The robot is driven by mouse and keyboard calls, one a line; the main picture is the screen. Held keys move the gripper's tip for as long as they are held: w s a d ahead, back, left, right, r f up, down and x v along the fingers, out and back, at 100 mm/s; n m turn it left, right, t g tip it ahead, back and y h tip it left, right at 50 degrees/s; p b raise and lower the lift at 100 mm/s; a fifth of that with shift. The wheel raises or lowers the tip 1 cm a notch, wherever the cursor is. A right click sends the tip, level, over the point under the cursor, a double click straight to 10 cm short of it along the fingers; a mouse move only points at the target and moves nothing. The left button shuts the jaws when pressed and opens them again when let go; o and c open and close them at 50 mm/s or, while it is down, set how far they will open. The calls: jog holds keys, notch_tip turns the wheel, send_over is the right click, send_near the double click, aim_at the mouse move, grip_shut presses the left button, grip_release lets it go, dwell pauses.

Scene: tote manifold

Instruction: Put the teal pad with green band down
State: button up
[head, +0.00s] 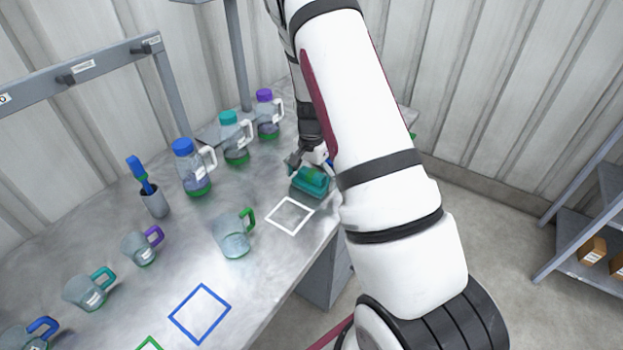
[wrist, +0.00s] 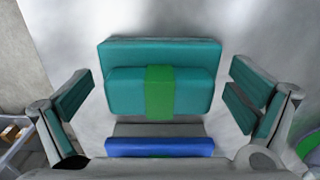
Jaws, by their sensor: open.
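The teal pad with green band (wrist: 125,90) lies on the grey metal table between my spread fingers in the wrist view. It has a wide teal base and a raised block with a green band across it. It also shows in the head view (head: 311,180), partly hidden by my arm. My gripper (wrist: 160,103) is open, with a gap between each finger and the pad. In the head view my gripper (head: 305,160) is at the pad, mostly hidden behind my arm.
A white square outline (head: 289,216) is marked beside the pad. A green-handled pitcher (head: 233,238) stands left of it. Bottles with blue (head: 192,168), teal (head: 236,140) and purple (head: 267,115) lids stand behind. A blue square outline (head: 200,314) lies nearer the front. A shelf (head: 580,225) stands at right.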

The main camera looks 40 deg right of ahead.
aim_at(311, 173)
notch_tip(311, 173, up, 12)
jog(key=shift+f+b, duration=0.15)
jog(key=shift+b, duration=0.55)
jog(key=s+a+r+n+t, duration=0.1)
jog(key=s+a+r+n, duration=0.35)
jog(key=a+r, duration=0.3)
jog(key=s+a+r+n+t, duration=0.25)
jog(key=s+a+r, duration=0.3)
jog(key=r, duration=0.35)
jog(key=s+a+r+n+t, duration=0.1)
jog(key=s+a+r+n, duration=0.1)
jog(key=s, duration=0.5)
jog(key=s+a+r+n, duration=0.2)
jog(key=s+a+n, duration=0.2)
jog(key=s, duration=0.3)
jog(key=shift+a+n+t, duration=0.35)
jog(key=shift+n, duration=0.15)
